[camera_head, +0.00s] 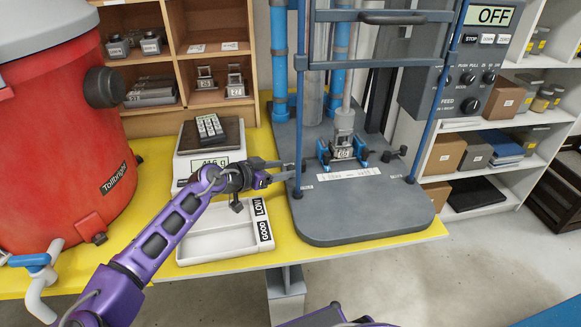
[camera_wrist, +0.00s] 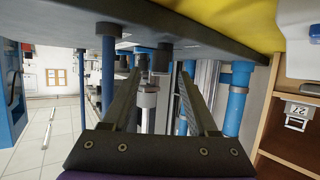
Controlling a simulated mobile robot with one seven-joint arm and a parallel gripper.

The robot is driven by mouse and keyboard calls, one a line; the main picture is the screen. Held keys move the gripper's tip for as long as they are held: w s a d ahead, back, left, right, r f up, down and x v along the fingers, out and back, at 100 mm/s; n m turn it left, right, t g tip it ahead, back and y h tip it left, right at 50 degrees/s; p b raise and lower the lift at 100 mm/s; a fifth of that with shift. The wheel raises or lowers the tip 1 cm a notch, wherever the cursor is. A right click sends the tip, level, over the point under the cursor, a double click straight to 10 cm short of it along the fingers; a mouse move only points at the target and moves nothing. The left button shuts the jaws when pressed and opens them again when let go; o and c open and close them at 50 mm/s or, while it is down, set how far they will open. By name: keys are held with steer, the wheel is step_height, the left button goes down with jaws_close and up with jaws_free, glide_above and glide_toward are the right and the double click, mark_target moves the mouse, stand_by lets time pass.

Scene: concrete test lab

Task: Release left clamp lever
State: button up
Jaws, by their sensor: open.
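The test machine's grey base (camera_head: 372,215) carries a small metal fixture (camera_head: 344,150) with a blue clamp on each side. The left blue clamp (camera_head: 323,151) is just right of my gripper. My gripper (camera_head: 293,170) is open and empty, pointing right at the base's left edge beside the front blue rod. In the wrist view, which looks upside down, my two fingers (camera_wrist: 158,82) are spread. A dark round knob (camera_wrist: 160,60) shows between them, apart from both. I cannot tell whether it is the left lever's end. The left lever is not clearly visible in the head view.
The guard's blue rods (camera_head: 297,95) stand close to my gripper. A scale (camera_head: 208,150), a white tray (camera_head: 220,238) and a red tank (camera_head: 65,135) are on the left. The control box (camera_head: 460,65) reads OFF. The base's front is clear.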

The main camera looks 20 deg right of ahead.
mark_target(289, 168)
steer(key=shift+x, duration=1.95)
jaws_close()
